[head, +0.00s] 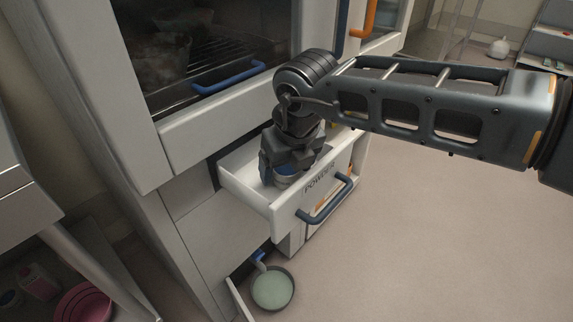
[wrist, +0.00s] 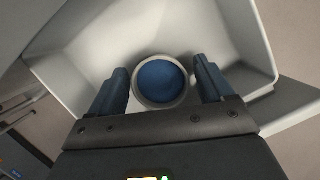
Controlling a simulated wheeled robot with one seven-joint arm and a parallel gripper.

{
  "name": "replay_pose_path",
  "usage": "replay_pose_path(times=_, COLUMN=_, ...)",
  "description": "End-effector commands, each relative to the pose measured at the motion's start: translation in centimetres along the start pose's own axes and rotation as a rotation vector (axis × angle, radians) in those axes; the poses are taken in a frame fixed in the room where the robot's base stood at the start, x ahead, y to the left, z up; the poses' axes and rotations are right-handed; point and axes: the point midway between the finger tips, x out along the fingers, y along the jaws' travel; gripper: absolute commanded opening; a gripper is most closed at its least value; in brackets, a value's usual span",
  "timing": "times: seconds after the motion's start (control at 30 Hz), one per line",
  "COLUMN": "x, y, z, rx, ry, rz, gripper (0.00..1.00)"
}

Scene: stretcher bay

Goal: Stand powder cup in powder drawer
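The powder drawer (head: 249,194) is pulled open, with POWDER lettered on its front. In the wrist view the drawer's pale inside (wrist: 88,62) surrounds the cup. The powder cup (head: 286,177) is pale-walled with blue in it. It is inside the drawer's outline, seen from above in the wrist view (wrist: 160,81), and looks upright. My gripper (head: 283,172) points down into the drawer. Its blue fingers (wrist: 162,82) stand on both sides of the cup, very near its wall. Whether they press on it cannot be told. The cup's underside is hidden.
A blue handle (head: 325,200) crosses the drawer front. Above is a dark-windowed oven door (head: 200,50) with a blue handle. Below, a round pan (head: 273,288) with pale green contents sits by a lower opening. A pink bowl (head: 84,302) is at bottom left. Floor at right is clear.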

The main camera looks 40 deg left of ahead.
Motion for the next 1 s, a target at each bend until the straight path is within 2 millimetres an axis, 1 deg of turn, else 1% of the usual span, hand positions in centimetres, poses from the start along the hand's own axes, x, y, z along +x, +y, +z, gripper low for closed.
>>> replay_pose_path(times=0.27, x=-0.1, y=0.0, z=0.0, rx=0.000, ry=0.000, rz=0.000, gripper=0.86)
replay_pose_path(times=0.37, x=-0.6, y=0.0, z=0.2, rx=0.000, ry=-0.001, rz=0.000, gripper=0.86)
replay_pose_path(times=0.47, x=-1.9, y=-0.1, z=0.2, rx=0.000, ry=-0.002, rz=-0.001, gripper=0.86)
replay_pose_path(times=0.8, x=-8.7, y=-0.1, z=0.2, rx=0.000, ry=-0.002, rz=-0.001, gripper=0.86)
replay_pose_path(times=0.9, x=-10.3, y=-0.1, z=0.2, rx=0.000, ry=-0.001, rz=-0.001, gripper=0.86)
replay_pose_path(times=1.0, x=-11.4, y=-0.1, z=0.2, rx=-0.001, ry=-0.002, rz=-0.001, gripper=0.86)
